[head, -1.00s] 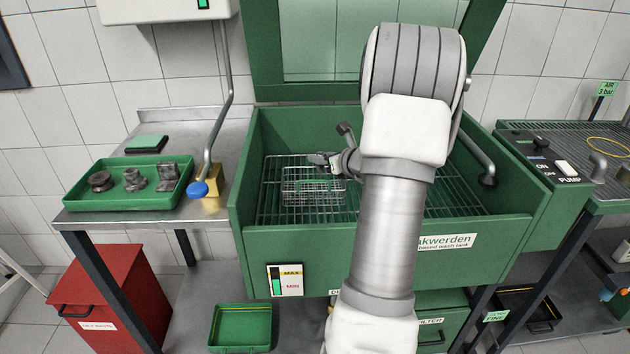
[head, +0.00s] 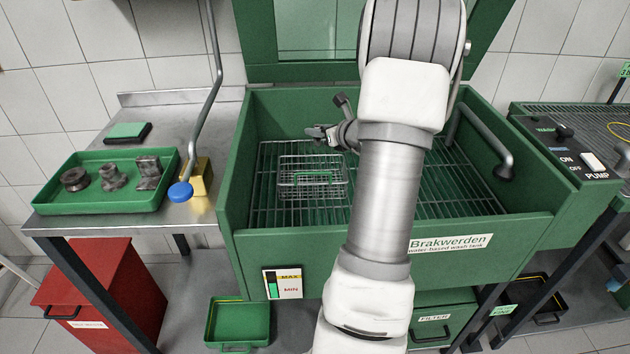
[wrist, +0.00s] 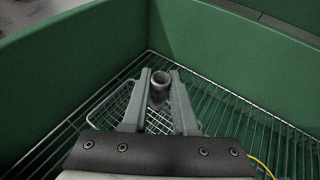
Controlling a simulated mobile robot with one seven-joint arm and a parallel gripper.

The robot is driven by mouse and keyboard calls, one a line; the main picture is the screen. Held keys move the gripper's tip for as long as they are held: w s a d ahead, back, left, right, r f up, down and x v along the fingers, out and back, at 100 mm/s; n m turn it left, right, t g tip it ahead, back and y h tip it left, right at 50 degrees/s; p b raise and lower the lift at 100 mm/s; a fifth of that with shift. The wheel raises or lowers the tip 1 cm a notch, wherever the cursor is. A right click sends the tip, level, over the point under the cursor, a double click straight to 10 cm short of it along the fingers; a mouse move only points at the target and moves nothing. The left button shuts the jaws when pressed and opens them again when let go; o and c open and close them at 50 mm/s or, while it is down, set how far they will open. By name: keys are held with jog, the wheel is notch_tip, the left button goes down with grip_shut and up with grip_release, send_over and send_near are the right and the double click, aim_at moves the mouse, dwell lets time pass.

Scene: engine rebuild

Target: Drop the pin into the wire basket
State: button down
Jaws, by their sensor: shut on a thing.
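The wire basket (head: 312,178) stands on the rack inside the green wash tank, with a green handle at its front. It also shows in the wrist view (wrist: 106,116), partly hidden behind my gripper. My gripper (wrist: 160,84) is shut on the pin (wrist: 160,80), a short, hollow, greyish cylinder held between the fingertips. In the wrist view the pin appears over the basket's area; its exact height above the basket cannot be told. In the head view my gripper (head: 318,133) is above the basket's back edge, and the pin is not clear there.
The green tank wall (head: 400,240) surrounds the rack (head: 440,190). A grey spout (head: 502,165) is at the tank's right side. On the left bench, a green tray (head: 95,198) holds dirty metal parts, beside a blue-knobbed lever (head: 180,192).

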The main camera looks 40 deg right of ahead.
aim_at(318, 145)
notch_tip(318, 145, down, 5)
jog(key=b, duration=0.3)
jog(key=c, duration=0.6)
grip_release()
jog(key=shift+s, duration=0.1)
jog(key=p+v, duration=0.3)
jog(key=v, duration=1.4)
jog(key=shift+s+a, duration=0.1)
jog(key=shift+s, duration=0.05)
